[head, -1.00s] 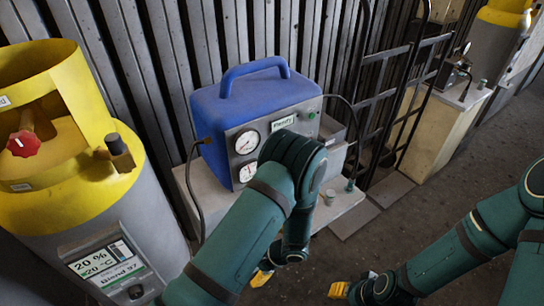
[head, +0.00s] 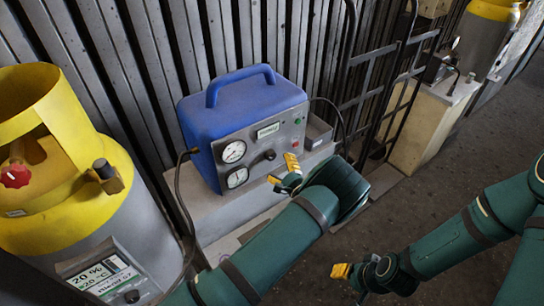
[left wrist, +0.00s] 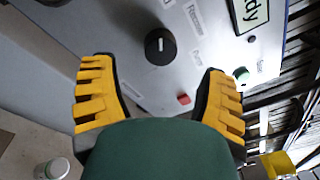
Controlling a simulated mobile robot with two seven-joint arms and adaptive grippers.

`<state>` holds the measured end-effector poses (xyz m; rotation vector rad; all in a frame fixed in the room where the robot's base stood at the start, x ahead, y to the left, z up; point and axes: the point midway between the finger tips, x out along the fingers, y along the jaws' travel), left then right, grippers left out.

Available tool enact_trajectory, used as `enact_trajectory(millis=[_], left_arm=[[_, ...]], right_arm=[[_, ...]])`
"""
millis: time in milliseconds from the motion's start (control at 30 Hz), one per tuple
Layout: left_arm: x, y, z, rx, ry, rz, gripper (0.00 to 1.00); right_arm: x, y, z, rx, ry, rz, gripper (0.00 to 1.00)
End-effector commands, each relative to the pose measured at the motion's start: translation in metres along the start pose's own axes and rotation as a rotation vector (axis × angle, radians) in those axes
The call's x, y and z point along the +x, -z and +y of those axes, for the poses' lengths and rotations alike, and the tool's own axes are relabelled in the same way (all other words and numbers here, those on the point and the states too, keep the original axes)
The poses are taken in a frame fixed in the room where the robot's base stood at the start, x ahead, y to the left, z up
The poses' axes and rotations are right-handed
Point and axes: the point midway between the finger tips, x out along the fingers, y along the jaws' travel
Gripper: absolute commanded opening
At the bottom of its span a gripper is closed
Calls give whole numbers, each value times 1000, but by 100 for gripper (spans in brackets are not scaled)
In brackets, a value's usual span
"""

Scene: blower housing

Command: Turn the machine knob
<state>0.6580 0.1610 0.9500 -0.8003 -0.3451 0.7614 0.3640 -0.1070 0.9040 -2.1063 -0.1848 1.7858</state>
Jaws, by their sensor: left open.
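The blue machine (head: 240,105) has a grey front panel with a small black knob (head: 269,155). My left gripper (head: 282,171) is open in front of the panel, just right of and below the knob in the head view. In the left wrist view its yellow fingers (left wrist: 155,66) stand apart on either side of the knob's line, with the knob beyond them, apparently untouched. My right gripper (head: 342,271) hangs low over the floor; its opening is unclear.
Two gauges (head: 233,151) sit left of the knob. A red button (left wrist: 183,99) and green button (left wrist: 240,73) are on the panel. A yellow-topped cylinder (head: 70,190) stands left. A hose runs beside the machine; a black rack (head: 385,85) stands right.

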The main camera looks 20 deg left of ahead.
Motion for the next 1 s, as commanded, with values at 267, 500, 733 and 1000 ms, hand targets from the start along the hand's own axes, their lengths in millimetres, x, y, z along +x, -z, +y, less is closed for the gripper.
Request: enact_trajectory(millis=[267,500,733,1000], left_arm=[[43,-1,1,0,-2,-2,74],[55,0,0,1,-2,0,74],[55,0,0,1,-2,0,74],[55,0,0,1,-2,0,4]], right_arm=[[-4,0,-1,0,1,0,47],[-4,0,-1,0,1,0,47],[-4,0,-1,0,1,0,47],[-4,1,-1,0,1,0,47]])
